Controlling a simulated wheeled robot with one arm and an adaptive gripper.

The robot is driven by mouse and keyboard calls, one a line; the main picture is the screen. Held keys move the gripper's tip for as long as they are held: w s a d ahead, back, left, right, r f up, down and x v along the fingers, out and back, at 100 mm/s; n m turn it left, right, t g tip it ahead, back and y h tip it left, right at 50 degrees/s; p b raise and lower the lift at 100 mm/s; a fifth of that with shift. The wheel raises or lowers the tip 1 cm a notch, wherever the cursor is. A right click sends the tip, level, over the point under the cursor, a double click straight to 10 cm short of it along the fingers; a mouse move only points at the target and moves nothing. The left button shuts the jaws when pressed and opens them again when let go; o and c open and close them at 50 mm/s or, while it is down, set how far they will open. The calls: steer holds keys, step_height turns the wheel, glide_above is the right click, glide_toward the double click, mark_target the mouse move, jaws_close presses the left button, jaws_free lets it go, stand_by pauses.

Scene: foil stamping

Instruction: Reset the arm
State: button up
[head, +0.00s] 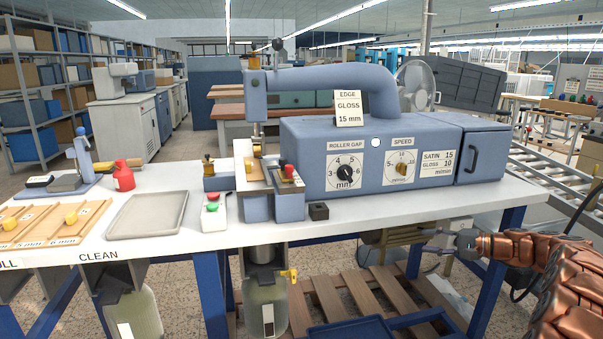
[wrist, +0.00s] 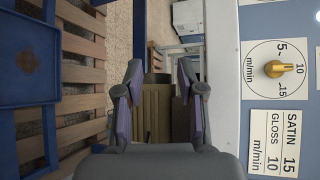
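My copper-coloured arm reaches in from the right in the head view. My gripper (head: 428,241) is in front of the white table's front edge, below the blue machine (head: 400,128). In the wrist view my gripper (wrist: 158,90) has its two purple-grey fingers spread apart, with nothing held between them. The wrist view is turned sideways. It shows the speed knob (wrist: 279,69) and the satin and gloss label (wrist: 275,142) to the right of the fingers.
The white table (head: 345,217) has blue legs and carries a grey tray (head: 148,213), a red bottle (head: 123,176) and a button box (head: 213,212). A wooden pallet (head: 335,300) lies below. A roller conveyor (head: 555,180) stands at the right.

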steer(key=s+a+r+n+g, duration=0.1)
steer(key=s+a+g, duration=0.2)
steer(key=s+a, duration=0.35)
steer(key=s+a+r+n+g, duration=0.1)
steer(key=s+a+n+g, duration=0.15)
steer(key=a, duration=0.75)
steer(key=s+a+f+n+g+h, duration=0.1)
steer(key=s+a+g+h, duration=0.1)
steer(key=s+a, duration=0.35)
steer(key=s+a+n+g+h, duration=0.1)
steer(key=s+a+h, duration=0.15)
steer(key=s, duration=0.65)
steer(key=s+d+f+n+g+h, duration=0.1)
steer(key=s+d+f+h, duration=0.15)
steer(key=s, duration=0.75)
steer(key=s+d+f+n+g+h, duration=0.1)
steer(key=s+d+f+h, duration=0.15)
steer(key=s, duration=0.75)
steer(key=s+d+f+n+g+h, duration=0.1)
steer(key=s+n+h, duration=0.15)
steer(key=s, duration=0.75)
step_height(320, 180, up, 20)
steer(key=m+t+p, duration=0.1)
steer(key=p, duration=1.8)
steer(key=shift+d+h, duration=0.2)
steer(key=shift+h, duration=0.1)
